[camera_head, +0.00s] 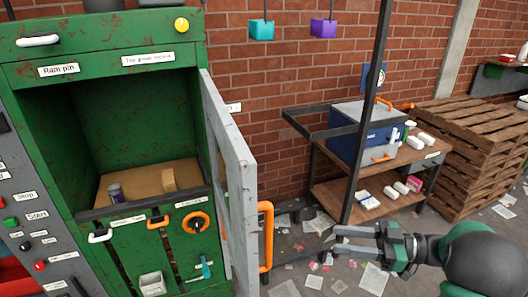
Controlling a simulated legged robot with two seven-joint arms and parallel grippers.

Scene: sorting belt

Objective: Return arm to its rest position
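My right arm (475,258) comes in from the lower right. My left arm and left gripper are not in view.
A wooden shelf (335,192) holds a blue box (360,135). Pallets (480,140) stand at right. Cyan (261,30) and purple (323,28) cubes hang above.

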